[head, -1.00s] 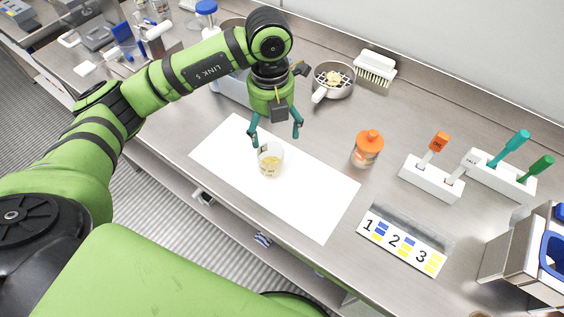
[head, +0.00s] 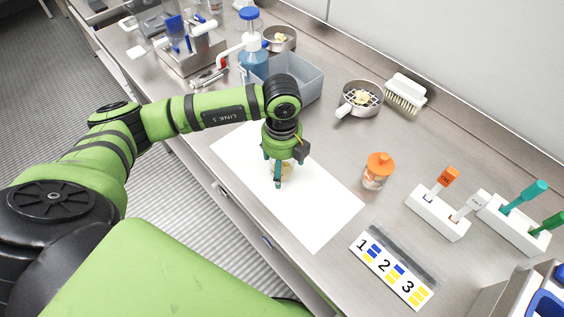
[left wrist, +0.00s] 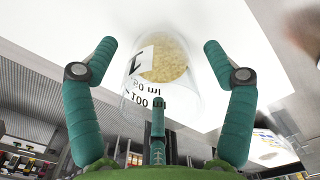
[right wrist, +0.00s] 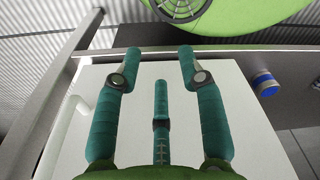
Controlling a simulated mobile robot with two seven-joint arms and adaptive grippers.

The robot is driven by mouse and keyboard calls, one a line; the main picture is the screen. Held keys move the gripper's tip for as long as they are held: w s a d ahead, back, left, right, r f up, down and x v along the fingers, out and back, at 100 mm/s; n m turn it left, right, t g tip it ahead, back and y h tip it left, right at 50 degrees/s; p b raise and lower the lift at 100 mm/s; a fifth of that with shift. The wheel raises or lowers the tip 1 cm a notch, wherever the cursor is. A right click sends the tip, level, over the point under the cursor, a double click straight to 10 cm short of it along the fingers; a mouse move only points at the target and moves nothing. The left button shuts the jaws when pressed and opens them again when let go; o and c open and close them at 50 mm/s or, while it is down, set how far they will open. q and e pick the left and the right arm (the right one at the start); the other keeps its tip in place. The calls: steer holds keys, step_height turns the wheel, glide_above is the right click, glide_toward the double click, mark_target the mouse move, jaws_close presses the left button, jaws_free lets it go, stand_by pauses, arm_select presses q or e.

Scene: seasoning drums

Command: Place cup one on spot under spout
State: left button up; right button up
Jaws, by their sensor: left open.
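Cup one (left wrist: 165,62) is a clear cup with a printed label, millilitre marks and yellow grains inside. It stands on the white sheet (head: 315,215); in the head view my left gripper (head: 278,172) mostly hides it. In the left wrist view my left gripper (left wrist: 159,45) is open, with its fingers on both sides of the cup and gaps between. The spot under the spout cannot be made out clearly. My right gripper (right wrist: 154,52) is open and empty.
A grey bin (head: 294,84) stands behind my left arm. An orange-lidded jar (head: 377,171), a pan (head: 359,99), a brush (head: 406,93) and a number card (head: 391,270) lie to the right. The right wrist view shows a white surface (right wrist: 255,125) beneath that gripper.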

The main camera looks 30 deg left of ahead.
arm_select(q)
steer(key=shift+f, duration=0.15)
arm_select(e)
steer(key=shift+d, duration=0.4)
